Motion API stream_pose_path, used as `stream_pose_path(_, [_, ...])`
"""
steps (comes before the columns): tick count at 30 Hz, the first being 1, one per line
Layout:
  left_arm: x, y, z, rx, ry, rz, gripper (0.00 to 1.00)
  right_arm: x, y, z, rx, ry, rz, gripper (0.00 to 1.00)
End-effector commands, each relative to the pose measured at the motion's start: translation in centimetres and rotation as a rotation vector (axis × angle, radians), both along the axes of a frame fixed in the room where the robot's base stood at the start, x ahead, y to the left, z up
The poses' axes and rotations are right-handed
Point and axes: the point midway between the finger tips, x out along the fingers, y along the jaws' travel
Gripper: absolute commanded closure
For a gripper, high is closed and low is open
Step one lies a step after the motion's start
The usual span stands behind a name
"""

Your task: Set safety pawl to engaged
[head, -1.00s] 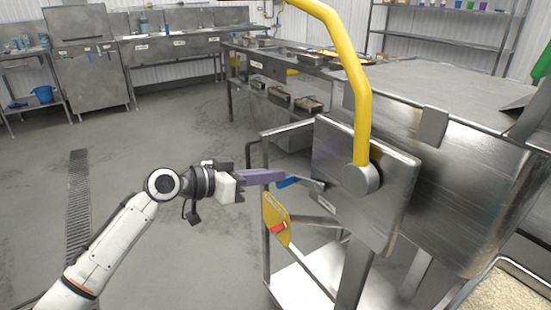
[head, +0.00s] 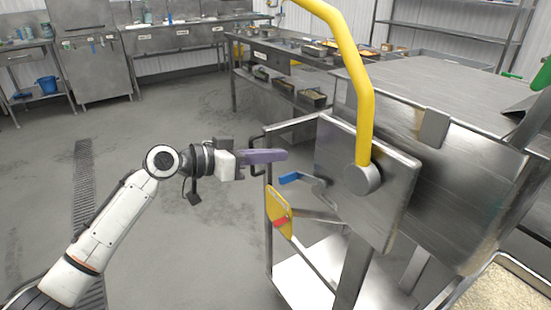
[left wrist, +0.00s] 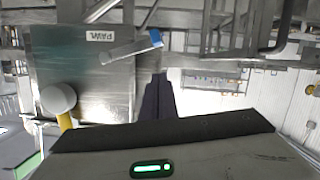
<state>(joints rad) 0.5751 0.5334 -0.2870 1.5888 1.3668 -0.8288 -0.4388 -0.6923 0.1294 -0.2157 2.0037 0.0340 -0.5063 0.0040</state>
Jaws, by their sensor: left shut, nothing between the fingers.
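The safety pawl is a grey metal lever (head: 314,184) with a blue tip (head: 289,178), at the lower left edge of a steel plate (head: 360,185). In the left wrist view the lever (left wrist: 128,49), its blue tip (left wrist: 156,38) and a white PAWL label (left wrist: 103,35) on the plate show. My left gripper (head: 284,156), with purple-grey fingers, is shut and empty. In the head view it appears just above and left of the blue tip, with a small gap. Its dark fingers also show in the left wrist view (left wrist: 158,84). My right gripper is not in view.
A yellow bar (head: 350,70) rises from a round hub on the plate. A yellow plate with a red mark (head: 280,212) sits on the cart frame below the lever. A tray of rice (head: 507,290) is at the lower right. Open floor lies left of the cart.

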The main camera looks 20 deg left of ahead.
Motion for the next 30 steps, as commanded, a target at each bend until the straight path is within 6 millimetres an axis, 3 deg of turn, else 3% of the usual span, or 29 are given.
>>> stream_pose_path(3, [-2.3,2.4,0.1,0.007,0.003,0.002,1.00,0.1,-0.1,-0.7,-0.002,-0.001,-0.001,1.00])
stream_pose_path(12, [-6.0,6.0,1.6,0.002,0.001,0.002,1.00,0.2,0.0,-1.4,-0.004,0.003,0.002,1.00])
stream_pose_path(30, [-6.8,6.7,2.1,0.000,-0.001,0.001,1.00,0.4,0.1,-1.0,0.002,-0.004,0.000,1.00])
